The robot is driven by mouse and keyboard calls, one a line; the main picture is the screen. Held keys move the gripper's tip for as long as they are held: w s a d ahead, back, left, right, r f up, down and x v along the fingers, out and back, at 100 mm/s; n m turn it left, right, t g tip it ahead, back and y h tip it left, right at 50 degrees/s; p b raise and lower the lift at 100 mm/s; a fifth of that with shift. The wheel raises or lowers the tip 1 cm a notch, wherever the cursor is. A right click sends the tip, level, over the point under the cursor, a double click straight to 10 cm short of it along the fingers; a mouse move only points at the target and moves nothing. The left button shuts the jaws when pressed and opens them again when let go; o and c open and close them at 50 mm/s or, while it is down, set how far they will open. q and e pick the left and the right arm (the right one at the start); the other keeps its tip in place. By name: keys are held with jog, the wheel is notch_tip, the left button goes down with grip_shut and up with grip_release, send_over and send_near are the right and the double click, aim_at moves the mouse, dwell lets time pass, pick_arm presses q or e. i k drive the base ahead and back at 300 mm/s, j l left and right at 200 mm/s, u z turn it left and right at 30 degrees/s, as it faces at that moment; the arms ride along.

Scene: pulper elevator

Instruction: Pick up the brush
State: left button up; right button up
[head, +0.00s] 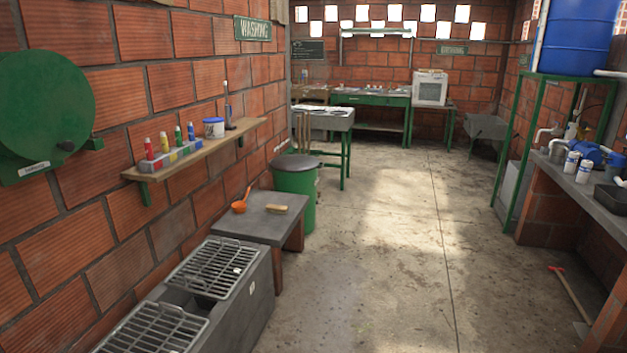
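A small tan block-shaped brush (276,209) lies flat on the dark grey top of a low table (252,228) against the left brick wall. An orange ladle-like scoop (241,203) lies on the same table, just left of the brush and apart from it. Neither of my grippers shows in the head view, so nothing is seen touching the brush.
A grey trough with metal grates (213,268) stands in front of the low table. A green bin with a dark lid (295,185) stands just behind it. A wall shelf (195,145) holds bottles above. The concrete floor (380,260) to the right is mostly clear.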

aim_at(269, 209)
jog(key=i+l, duration=0.15)
jog(key=l, duration=0.2)
jog(key=i+l, duration=0.1)
jog(key=l, duration=0.25)
jog(key=i+l, duration=0.15)
jog(key=l, duration=0.2)
jog(key=i+l, duration=0.1)
jog(key=l, duration=0.25)
jog(key=i+l, duration=0.15)
jog(key=i, duration=0.35)
jog(key=i+l, duration=0.1)
jog(key=i, duration=0.45)
jog(key=i+l+u, duration=0.1)
jog(key=i, duration=0.4)
jog(key=i+l, duration=0.2)
jog(key=i, duration=0.3)
jog(key=i+j, duration=0.35)
jog(key=i, duration=0.15)
jog(key=i+j, duration=0.3)
jog(key=i, duration=0.15)
jog(key=i+j, duration=0.35)
jog(key=i, duration=0.15)
jog(key=i+j, duration=0.3)
jog(key=i, duration=0.2)
jog(key=j+u, duration=0.05)
